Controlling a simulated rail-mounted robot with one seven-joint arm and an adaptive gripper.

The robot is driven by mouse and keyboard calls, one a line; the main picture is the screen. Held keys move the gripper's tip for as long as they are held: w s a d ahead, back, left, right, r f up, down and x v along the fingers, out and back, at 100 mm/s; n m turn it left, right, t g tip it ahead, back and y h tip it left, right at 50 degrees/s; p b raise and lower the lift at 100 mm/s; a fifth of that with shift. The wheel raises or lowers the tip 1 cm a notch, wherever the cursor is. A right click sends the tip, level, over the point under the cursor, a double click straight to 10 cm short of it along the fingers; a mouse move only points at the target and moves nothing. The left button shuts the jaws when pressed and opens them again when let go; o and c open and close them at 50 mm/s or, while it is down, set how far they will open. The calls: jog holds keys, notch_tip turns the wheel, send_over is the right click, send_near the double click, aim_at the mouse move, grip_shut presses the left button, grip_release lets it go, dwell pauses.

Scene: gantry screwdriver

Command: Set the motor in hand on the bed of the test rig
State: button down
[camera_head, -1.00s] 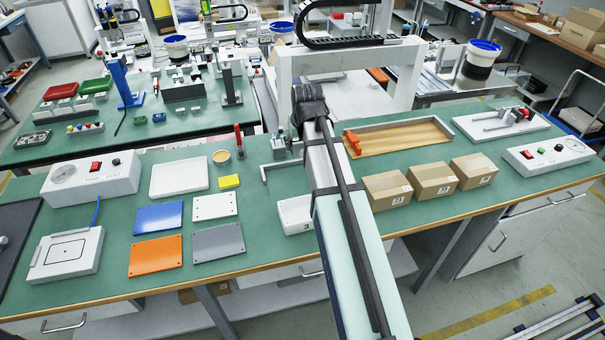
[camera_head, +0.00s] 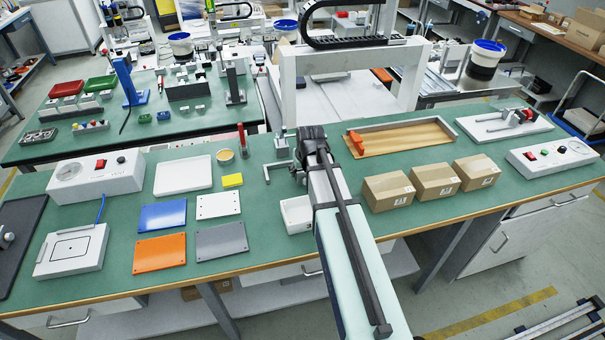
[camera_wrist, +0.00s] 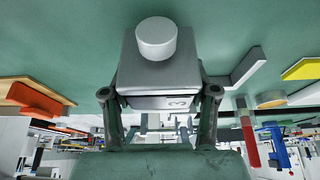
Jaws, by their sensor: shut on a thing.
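The motor (camera_wrist: 160,72), a grey block with a pale round boss, is held between the two fingers of my gripper (camera_wrist: 160,94) in the wrist view. In the head view my arm hides the motor, and only part of my gripper (camera_head: 299,172) shows over the middle of the green bench. Which fixture is the test rig is not certain. A white platform with a square outline (camera_head: 72,248) stands at the left, cabled to a dial box (camera_head: 97,177). A white plate with a clamp (camera_head: 505,123) lies at the back right. My gripper is apart from both.
Coloured plates (camera_head: 160,253) and a white tray (camera_head: 182,178) lie left of my arm. A small white bin (camera_head: 297,214) is close beside it. Cardboard boxes (camera_head: 388,190), a wooden-floored tray (camera_head: 405,138) and a control box (camera_head: 553,155) stand at the right. A white gantry (camera_head: 350,95) rises behind.

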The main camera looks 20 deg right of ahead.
jog(key=shift+f, duration=0.85)
jog(key=shift+c, duration=1.5)
grip_release()
jog(key=shift+f, duration=0.15)
jog(key=v, duration=1.1)
jog(key=shift+r+b, duration=0.35)
jog(key=shift+b, duration=0.05)
jog(key=o, duration=0.3)
jog(key=shift+s+r, duration=0.2)
jog(key=shift+r, duration=0.1)
